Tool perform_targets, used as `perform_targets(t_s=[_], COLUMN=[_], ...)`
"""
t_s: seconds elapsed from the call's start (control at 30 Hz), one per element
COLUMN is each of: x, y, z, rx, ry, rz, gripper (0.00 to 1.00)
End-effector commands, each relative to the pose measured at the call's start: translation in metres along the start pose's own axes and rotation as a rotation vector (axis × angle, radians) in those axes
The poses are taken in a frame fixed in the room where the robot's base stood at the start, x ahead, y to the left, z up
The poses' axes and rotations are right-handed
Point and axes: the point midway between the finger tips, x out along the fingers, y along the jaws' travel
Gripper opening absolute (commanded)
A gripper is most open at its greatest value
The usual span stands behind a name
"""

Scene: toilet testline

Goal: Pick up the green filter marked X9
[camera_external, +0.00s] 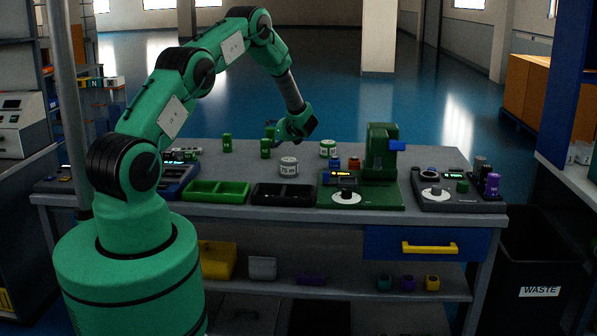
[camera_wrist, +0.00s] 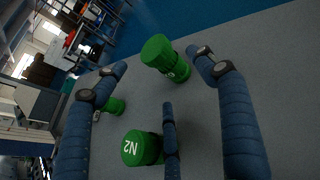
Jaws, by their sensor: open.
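My gripper (camera_external: 290,129) is open and empty above the back of the grey workbench. In the wrist view its blue segmented fingers (camera_wrist: 157,62) are spread wide. A green filter marked N2 (camera_wrist: 140,148) is lower, partly behind the thin middle finger. A third green filter (camera_wrist: 114,106) is partly hidden by the left finger. In the external view, green filters stand left of my gripper (camera_external: 227,143) (camera_external: 266,148).
A waste bin (camera_external: 540,265) is at right.

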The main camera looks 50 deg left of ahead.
Motion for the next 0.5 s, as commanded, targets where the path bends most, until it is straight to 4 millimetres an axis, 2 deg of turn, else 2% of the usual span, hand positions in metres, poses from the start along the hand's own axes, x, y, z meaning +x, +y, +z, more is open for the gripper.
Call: perform_targets(t_s=[0.17, 0.5], x=[0.011, 0.046], y=[0.000, -0.001], z=[-0.001, 0.000], rx=[-0.001, 0.000], ry=[0.000, 0.000], rz=[0.001, 0.000], gripper=[0.71, 0.71])
